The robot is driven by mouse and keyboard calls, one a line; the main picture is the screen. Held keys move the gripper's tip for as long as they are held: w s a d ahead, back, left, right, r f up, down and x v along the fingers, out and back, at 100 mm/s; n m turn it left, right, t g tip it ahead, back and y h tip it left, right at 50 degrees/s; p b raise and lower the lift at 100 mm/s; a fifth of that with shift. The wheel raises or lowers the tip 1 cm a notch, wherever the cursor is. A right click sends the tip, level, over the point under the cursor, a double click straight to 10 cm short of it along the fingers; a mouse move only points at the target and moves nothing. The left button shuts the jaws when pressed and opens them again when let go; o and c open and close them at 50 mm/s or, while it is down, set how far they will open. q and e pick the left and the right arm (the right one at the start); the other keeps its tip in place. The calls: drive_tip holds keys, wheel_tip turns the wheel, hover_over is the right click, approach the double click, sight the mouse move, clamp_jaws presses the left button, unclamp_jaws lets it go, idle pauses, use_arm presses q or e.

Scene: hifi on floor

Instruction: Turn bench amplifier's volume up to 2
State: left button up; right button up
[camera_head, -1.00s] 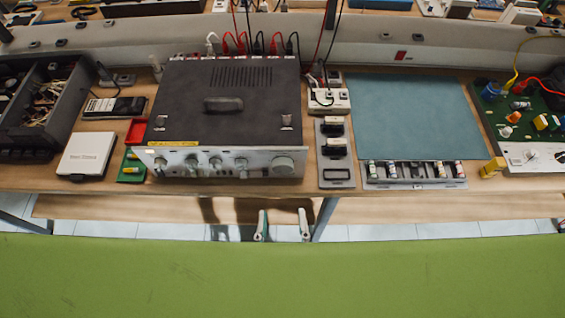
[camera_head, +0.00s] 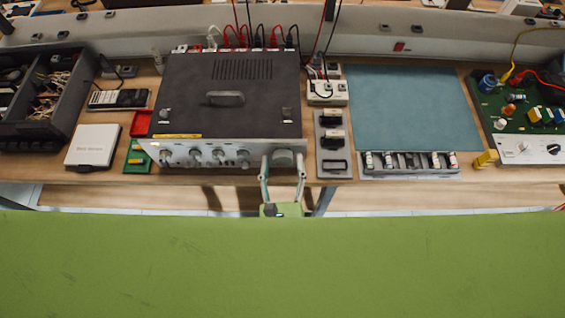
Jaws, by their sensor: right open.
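The bench amplifier (camera_head: 228,102) is a dark box with a silver front panel, standing on the wooden bench. A row of small knobs runs along its front, and a larger round knob (camera_head: 283,158) sits at the panel's right end. No volume numbers are readable at this size. My right gripper (camera_head: 283,160) is open, its two fingers pointing at the panel, one on each side of the large knob. I cannot tell whether the fingers touch the knob. My left gripper is out of view.
Right of the amplifier stand a grey switch strip (camera_head: 333,157), a blue-green mat (camera_head: 414,107) and a tray of small parts (camera_head: 408,166). A white box (camera_head: 92,146) and a green board (camera_head: 138,157) lie to the left. Cables rise behind the amplifier.

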drive_tip(key=shift+s, duration=0.1)
drive_tip(key=c, duration=1.1)
drive_tip(key=m+b, duration=0.2)
drive_tip(key=shift+f+b, duration=0.15)
drive_tip(key=shift+b, duration=0.25)
drive_tip(key=m+b, duration=1.3)
drive_tip(key=m, duration=0.1)
drive_tip(key=shift+d+f+b, duration=0.15)
drive_tip(key=shift+d+b, duration=0.05)
drive_tip(key=shift+b, duration=0.15)
drive_tip(key=shift+m+b, duration=1.85)
drive_tip(key=shift+m, duration=0.05)
drive_tip(key=shift+r, duration=0.2)
